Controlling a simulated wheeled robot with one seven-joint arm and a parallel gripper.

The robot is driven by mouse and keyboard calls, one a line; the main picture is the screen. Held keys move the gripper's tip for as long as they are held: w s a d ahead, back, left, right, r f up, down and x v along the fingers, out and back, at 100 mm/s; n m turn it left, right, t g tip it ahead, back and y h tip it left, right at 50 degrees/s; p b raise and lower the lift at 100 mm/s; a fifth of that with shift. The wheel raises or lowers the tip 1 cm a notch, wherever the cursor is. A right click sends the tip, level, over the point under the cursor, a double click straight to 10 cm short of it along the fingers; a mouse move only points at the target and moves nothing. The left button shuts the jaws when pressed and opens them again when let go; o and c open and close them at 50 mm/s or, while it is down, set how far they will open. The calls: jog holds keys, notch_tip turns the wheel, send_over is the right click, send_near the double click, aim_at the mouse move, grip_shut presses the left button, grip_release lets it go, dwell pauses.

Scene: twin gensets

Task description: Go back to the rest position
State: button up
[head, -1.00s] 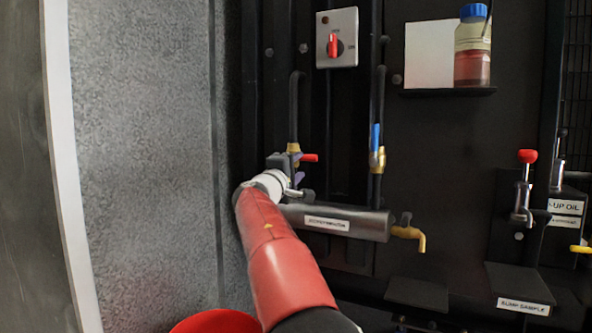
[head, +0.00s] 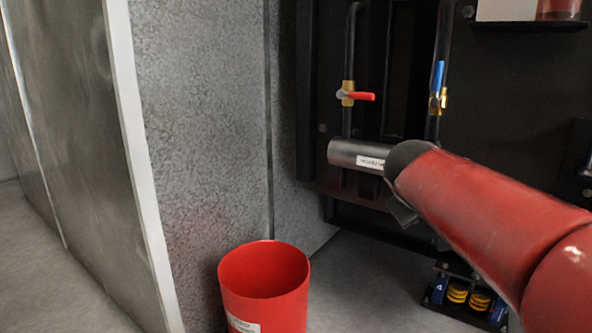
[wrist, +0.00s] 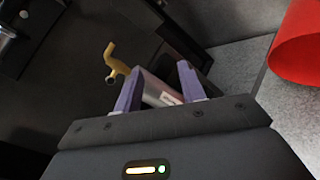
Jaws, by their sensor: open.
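My gripper (wrist: 158,88) shows in the wrist view with its two purple fingers apart and nothing clearly held between them. A grey metal cylinder (wrist: 161,90) with a white label lies beyond the fingers. In the head view my red arm reaches in from the right and hides the gripper and the right part of this cylinder (head: 345,153). A brass valve with a red lever (head: 360,96) is on a pipe above the cylinder, its lever level and pointing right. My arm is apart from this valve.
A blue-lever valve (head: 438,76) stands upright on the right pipe. A red bucket (head: 265,295) is on the floor at bottom centre, also in the wrist view (wrist: 298,45). A brass tap (wrist: 113,62) is left of the fingers. A grey wall panel (head: 200,130) borders the left.

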jog(key=s+a+f+m+g+y, duration=0.1)
jog(key=s+a+f+y, duration=0.15)
jog(key=s+f, duration=0.4)
jog(key=s+a+f+m+g+y+p, duration=0.15)
jog(key=s+a+f, duration=0.25)
jog(key=s, duration=0.6)
jog(key=s+a+f+m+g+y, duration=0.1)
jog(key=s+a+f+y, duration=0.15)
jog(key=s+f, duration=0.4)
notch_tip(320, 180, up, 14)
jog(key=p, duration=1.2)
jog(key=shift+s+a, duration=0.2)
jog(key=shift+s, duration=0.1)
jog(key=shift+f+t+h, duration=0.1)
jog(key=shift+t+h, duration=0.15)
